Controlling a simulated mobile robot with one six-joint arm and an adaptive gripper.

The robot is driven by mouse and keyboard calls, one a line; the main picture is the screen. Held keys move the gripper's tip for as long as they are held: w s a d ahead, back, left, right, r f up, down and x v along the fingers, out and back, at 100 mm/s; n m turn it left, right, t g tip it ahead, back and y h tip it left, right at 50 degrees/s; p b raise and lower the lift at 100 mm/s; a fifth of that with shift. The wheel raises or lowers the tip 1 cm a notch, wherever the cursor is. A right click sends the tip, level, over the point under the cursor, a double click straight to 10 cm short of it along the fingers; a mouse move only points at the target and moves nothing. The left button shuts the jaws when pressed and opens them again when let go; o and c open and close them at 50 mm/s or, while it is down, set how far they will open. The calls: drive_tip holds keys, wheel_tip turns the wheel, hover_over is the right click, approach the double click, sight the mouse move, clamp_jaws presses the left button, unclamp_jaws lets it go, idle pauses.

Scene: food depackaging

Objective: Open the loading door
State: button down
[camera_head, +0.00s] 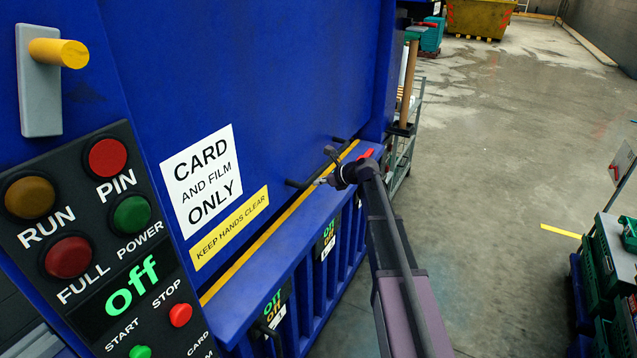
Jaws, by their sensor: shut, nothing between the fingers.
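The loading door (250,75) is the large blue panel of the machine, with a white "CARD AND FILM ONLY" sign (208,180) and a yellow "KEEP HANDS CLEAR" label (229,228). It looks closed, its lower edge along a yellow strip (262,245). A dark handle (297,184) stands out low on the panel; part of it is hidden behind my gripper. My gripper (322,180) is shut and empty beside the handle, above the strip. I cannot tell whether it touches the handle.
At left a control panel (97,228) has several coloured buttons and a green "off" display; a grey plate with a yellow knob (58,53) is above it. A wheeled rack (408,150) stands past the machine. Green crates (610,262) are at right. The concrete floor (500,130) between is mostly clear.

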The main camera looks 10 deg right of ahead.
wheel_tip(320, 180, up, 22)
drive_tip(key=p, duration=2)
drive_tip(key=shift+f, duration=0.2)
drive_tip(key=shift+w, duration=0.1)
drive_tip(key=shift+f, duration=0.1)
drive_tip(key=shift+f+b, duration=1.9)
drive_tip(key=shift+f, duration=0.1)
drive_tip(key=p+v, duration=0.5)
drive_tip(key=v, duration=0.5)
drive_tip(key=shift+s+d, duration=0.3)
